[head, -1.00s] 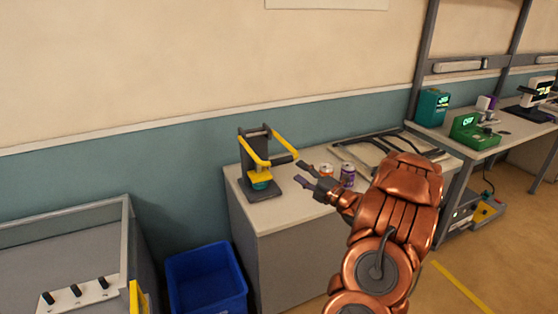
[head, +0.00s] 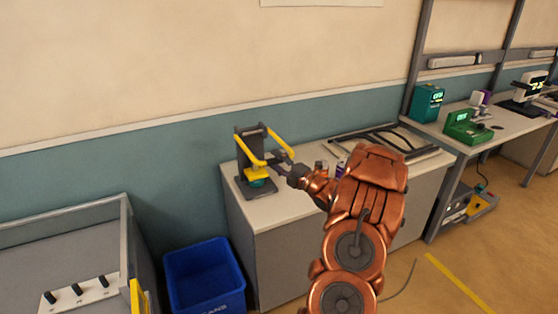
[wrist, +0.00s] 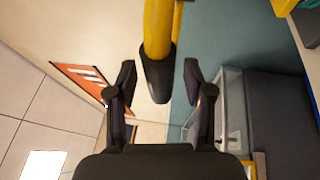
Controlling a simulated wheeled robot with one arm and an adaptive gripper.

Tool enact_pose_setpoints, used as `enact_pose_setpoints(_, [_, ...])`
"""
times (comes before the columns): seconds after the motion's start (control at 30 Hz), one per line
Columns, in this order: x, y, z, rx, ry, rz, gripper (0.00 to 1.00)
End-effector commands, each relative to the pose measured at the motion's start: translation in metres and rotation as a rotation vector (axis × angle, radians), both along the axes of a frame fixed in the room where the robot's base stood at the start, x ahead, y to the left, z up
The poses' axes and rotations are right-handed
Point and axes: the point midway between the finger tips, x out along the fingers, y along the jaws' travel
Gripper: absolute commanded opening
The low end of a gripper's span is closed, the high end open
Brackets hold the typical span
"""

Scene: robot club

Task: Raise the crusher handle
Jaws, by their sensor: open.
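The can crusher (head: 252,140) stands on the grey bench, a dark upright frame on a dark base. Its yellow handle (head: 278,138) slopes down from the frame toward my arm. A teal item (head: 257,183) sits low in the crusher under a yellow part. My gripper (head: 291,171) is at the handle's front end and hides part of it in the head view. In the wrist view my gripper (wrist: 158,70) is open, with the handle's dark grip (wrist: 157,80) between its two fingers. Gaps show on both sides of the grip.
The bench top (head: 268,208) also holds a can (head: 341,166), partly hidden by my arm, and a dark frame (head: 375,143). A blue bin (head: 205,280) stands on the floor at left. A workbench with green devices (head: 468,127) is at right.

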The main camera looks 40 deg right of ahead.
Motion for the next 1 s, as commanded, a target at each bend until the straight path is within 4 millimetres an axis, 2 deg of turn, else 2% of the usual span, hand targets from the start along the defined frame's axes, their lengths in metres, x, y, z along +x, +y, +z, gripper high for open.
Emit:
enact_pose_setpoints(0.1, [-0.0003, -0.0002, 0.0000, 0.000, 0.000, 0.000, 0.52])
enact_pose_setpoints(0.6, [-0.0005, -0.0004, -0.0002, 0.000, 0.000, -0.001, 0.00])
enact_pose_setpoints(0.97, [-0.0005, -0.0003, -0.0002, 0.000, 0.000, 0.000, 0.00])
enact_pose_setpoints(1.0, [-0.0004, -0.0081, 0.0000, -0.003, 0.000, -0.002, 0.00])
